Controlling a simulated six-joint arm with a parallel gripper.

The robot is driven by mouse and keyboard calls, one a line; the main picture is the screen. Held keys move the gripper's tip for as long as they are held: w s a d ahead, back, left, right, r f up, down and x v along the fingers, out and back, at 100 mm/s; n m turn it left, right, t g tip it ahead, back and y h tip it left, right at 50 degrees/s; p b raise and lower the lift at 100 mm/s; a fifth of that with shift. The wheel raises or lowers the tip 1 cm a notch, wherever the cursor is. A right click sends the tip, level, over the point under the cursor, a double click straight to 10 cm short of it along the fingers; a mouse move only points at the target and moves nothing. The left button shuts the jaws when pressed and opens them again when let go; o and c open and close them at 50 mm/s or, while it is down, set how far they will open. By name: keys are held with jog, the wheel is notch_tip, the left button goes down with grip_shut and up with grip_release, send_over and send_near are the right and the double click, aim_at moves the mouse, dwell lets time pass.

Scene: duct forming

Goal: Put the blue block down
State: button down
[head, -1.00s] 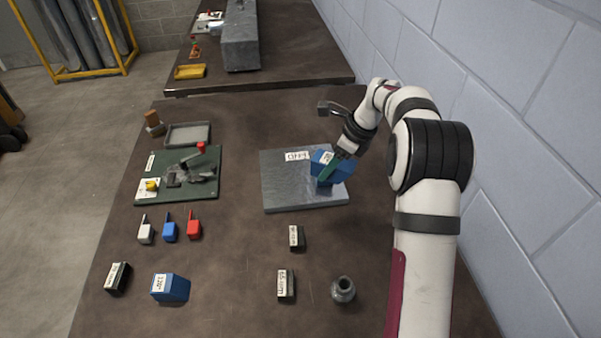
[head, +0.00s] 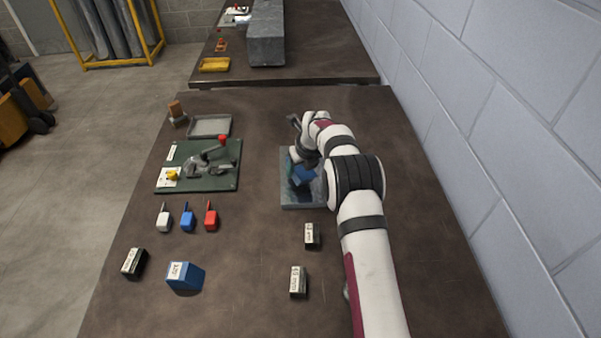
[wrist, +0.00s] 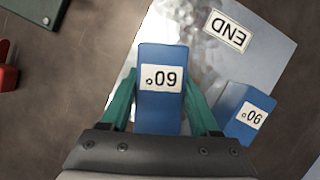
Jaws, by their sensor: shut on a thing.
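My gripper (wrist: 161,80) is shut on a blue block (wrist: 160,108), with one green finger on each side of it. The block's white label reads 60°, upside down in the wrist view. A second blue block (wrist: 243,113), labelled 90°, is on the plate to the right. In the head view the arm covers much of the plate (head: 301,200), and blue shows below the gripper.
A green board with a red-knobbed clamp (head: 206,165) lies left of the plate. White, blue and red small tools (head: 187,218) stand before it. A blue block (head: 185,277) and black labelled blocks (head: 298,281) lie nearer. The table between board and plate is clear.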

jog(key=shift+f, duration=0.9)
jog(key=shift+c, duration=0.6)
grip_release()
jog(key=shift+f, duration=0.15)
